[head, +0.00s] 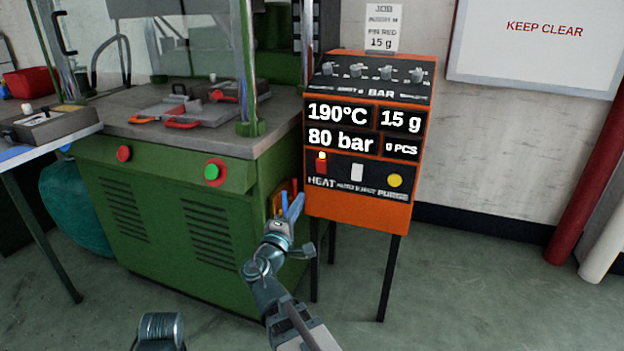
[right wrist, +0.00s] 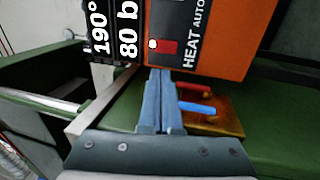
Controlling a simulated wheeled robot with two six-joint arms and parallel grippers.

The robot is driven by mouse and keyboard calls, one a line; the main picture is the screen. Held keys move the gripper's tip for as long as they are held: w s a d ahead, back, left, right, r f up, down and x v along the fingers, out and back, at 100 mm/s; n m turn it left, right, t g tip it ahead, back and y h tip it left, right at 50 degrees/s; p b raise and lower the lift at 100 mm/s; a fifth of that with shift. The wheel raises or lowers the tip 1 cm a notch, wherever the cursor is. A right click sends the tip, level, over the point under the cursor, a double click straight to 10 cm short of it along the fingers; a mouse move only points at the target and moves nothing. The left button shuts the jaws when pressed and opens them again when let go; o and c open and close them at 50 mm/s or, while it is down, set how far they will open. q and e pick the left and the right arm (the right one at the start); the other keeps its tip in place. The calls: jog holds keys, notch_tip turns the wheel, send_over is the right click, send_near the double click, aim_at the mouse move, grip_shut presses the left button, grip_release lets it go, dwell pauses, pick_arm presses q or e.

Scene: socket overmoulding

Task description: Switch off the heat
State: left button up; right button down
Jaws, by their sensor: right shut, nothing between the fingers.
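The orange control box (head: 358,210) stands on black legs right of the green machine. Its display reads 190°C, 80 bar, 15 g and 0 PCS. The red HEAT switch (head: 321,166) is at the lower left of its panel, with a bright light at its top. The switch also shows in the right wrist view (right wrist: 169,47), just beyond the fingertips. My right gripper (head: 287,203) is shut and empty, below and left of the switch. Its blue fingers (right wrist: 160,74) point toward the panel; contact cannot be told. My left gripper is out of view.
A white AUTO switch (head: 357,172) and a yellow PURGE button (head: 395,180) sit right of HEAT. Beside my right fingers, a red lever (right wrist: 195,88) and a blue lever (right wrist: 197,108) stick out from the green machine (head: 160,210). Open floor lies right of the box.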

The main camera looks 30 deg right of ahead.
aim_at(320, 163)
jog(key=p+x, duration=0.2)
jog(key=x, duration=1.1)
jog(key=shift+w+d+r, duration=0.1)
jog(key=shift+w+d, duration=0.05)
jog(key=shift+d, duration=0.25)
jog(key=shift+p, duration=0.3)
jog(key=shift+w+r+p, duration=0.1)
jog(key=shift+r+p, duration=0.15)
jog(key=shift+p, duration=0.15)
jog(key=shift+w+d+r+g+p, duration=0.1)
jog(key=shift+d+r+g+p, duration=0.15)
jog(key=shift+p, duration=0.5)
jog(key=shift+a+f+b, duration=0.1)
jog(key=shift+f+b, duration=0.25)
jog(key=shift+b, duration=0.15)
jog(key=s+a+r+p, duration=0.2)
jog(key=s+a, duration=0.7)
jog(key=a, duration=0.1)
jog(key=shift+a+r+p, duration=0.3)
jog(key=shift+p, duration=0.1)
